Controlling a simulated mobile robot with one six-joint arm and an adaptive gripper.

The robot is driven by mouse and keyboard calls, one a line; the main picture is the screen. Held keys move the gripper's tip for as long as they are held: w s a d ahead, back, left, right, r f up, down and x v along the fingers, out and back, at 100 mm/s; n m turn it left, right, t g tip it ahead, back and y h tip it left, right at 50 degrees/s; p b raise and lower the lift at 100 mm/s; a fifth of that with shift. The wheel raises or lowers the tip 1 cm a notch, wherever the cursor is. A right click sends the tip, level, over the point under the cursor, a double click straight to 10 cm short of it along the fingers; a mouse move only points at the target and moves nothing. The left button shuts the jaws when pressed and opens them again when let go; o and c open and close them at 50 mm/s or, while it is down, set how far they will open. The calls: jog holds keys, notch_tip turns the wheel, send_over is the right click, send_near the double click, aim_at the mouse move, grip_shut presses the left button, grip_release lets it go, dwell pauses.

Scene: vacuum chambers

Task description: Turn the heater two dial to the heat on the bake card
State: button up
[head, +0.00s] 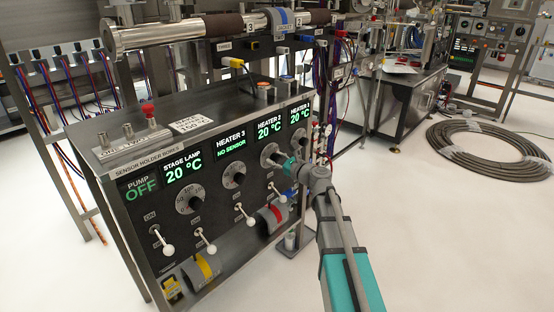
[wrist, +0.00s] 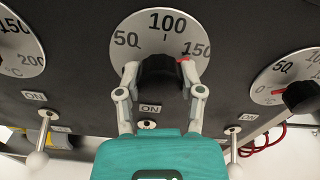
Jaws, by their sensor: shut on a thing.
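The heater two dial (head: 269,154) is on the front panel in the head view, under a green display (head: 269,127) reading 20 °C. In the wrist view its pale dial face (wrist: 150,42) shows 50, 100 and 150. My gripper (wrist: 159,70) is shut on its black knob (wrist: 158,78), one finger on each side. The knob's red mark (wrist: 184,60) is at the upper right, close to the 150 label. In the head view my gripper (head: 281,160) partly hides the dial. A white card (head: 190,125) lies on the cabinet top; its print is too small to read surely.
The heater 3 dial (head: 233,175) and stage lamp dial (head: 189,201) are to the left. Another dial (wrist: 288,80) is close on the right in the wrist view. White-knobbed levers (wrist: 37,163) stick out below the dials. A coiled hose (head: 480,150) lies on the floor at right.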

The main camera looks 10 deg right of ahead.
jog(key=shift+w+d, duration=0.1)
jog(key=shift+w, duration=0.05)
jog(key=o, duration=1.2)
jog(key=shift+c, duration=0.2)
jog(key=shift+s, duration=0.25)
jog(key=shift+s+d, duration=0.3)
jog(key=shift+s, duration=0.15)
jog(key=v, duration=1)
jog(key=shift+s+d, duration=0.2)
jog(key=shift+s, duration=0.05)
